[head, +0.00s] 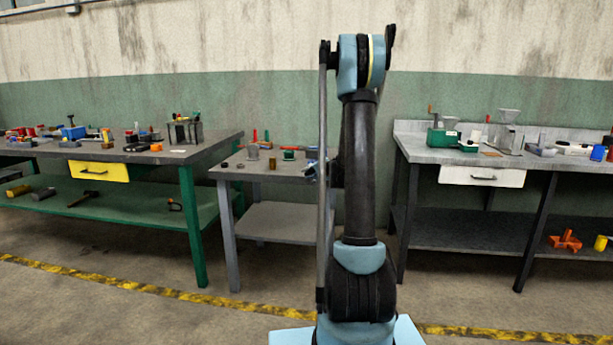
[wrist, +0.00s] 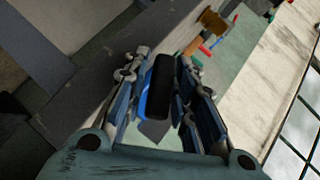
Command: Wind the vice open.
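In the wrist view my gripper (wrist: 160,72) has its two fingers apart. A dark rounded bar (wrist: 162,88) with a blue edge (wrist: 146,100) lies between them, closer to the left finger. A narrow gap shows on its right side; I cannot tell whether it touches the left finger. It may be part of the vice. In the head view a small blue thing (head: 311,152) stands at the right end of the small middle table, partly hidden by my arm. The vice's jaws and screw cannot be made out.
The middle table (head: 230,172) carries a brass-coloured cup (head: 272,162) and red-handled tools (head: 267,136). A green-legged bench (head: 150,157) stands left, holding a blue device (head: 73,132). A grey bench (head: 420,151) stands right. The floor in front is clear.

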